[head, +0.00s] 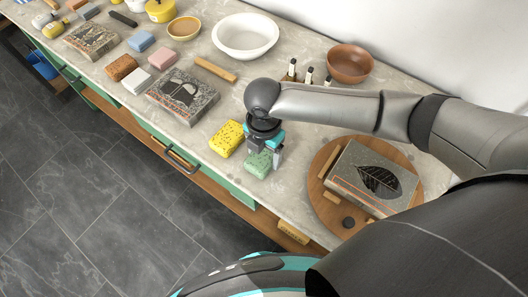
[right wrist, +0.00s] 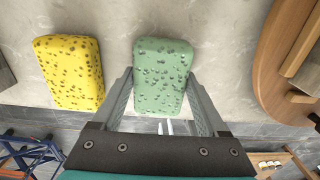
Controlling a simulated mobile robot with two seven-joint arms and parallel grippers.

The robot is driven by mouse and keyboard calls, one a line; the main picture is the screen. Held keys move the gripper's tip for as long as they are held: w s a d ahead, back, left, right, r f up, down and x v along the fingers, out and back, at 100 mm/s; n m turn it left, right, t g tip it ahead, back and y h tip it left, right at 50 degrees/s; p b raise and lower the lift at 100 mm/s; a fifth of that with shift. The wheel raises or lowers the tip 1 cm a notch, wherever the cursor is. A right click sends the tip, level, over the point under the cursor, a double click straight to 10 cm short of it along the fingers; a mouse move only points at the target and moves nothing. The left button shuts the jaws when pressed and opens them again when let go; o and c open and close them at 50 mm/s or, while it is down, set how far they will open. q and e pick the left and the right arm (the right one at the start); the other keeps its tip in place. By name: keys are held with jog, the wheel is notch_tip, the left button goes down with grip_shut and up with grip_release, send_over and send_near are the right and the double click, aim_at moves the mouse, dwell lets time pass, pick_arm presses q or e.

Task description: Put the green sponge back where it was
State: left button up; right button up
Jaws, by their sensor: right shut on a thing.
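The green sponge (head: 258,164) is a pale green block with dark pores, near the front edge of the counter. It also shows in the right wrist view (right wrist: 163,75). My right gripper (head: 264,156) points down over it and is shut on it, one finger on each side. From these views I cannot tell whether the sponge touches the counter. A yellow sponge (head: 227,139) lies just left of it, apart from the gripper, and shows in the right wrist view (right wrist: 70,72). My left gripper is not in view.
A round wooden board (head: 321,211) carrying a stone with a leaf print (head: 372,178) stands close on the right. A stone with a dark print (head: 182,95), a wooden bar (head: 215,70) and several coloured blocks lie to the left. Bowls (head: 245,36) stand at the back.

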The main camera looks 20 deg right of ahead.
aim_at(264, 154)
jog(key=o, duration=1.1)
jog(key=shift+f, duration=0.1)
notch_tip(264, 154, up, 12)
jog(key=shift+r+p, duration=0.2)
jog(key=shift+p, duration=0.9)
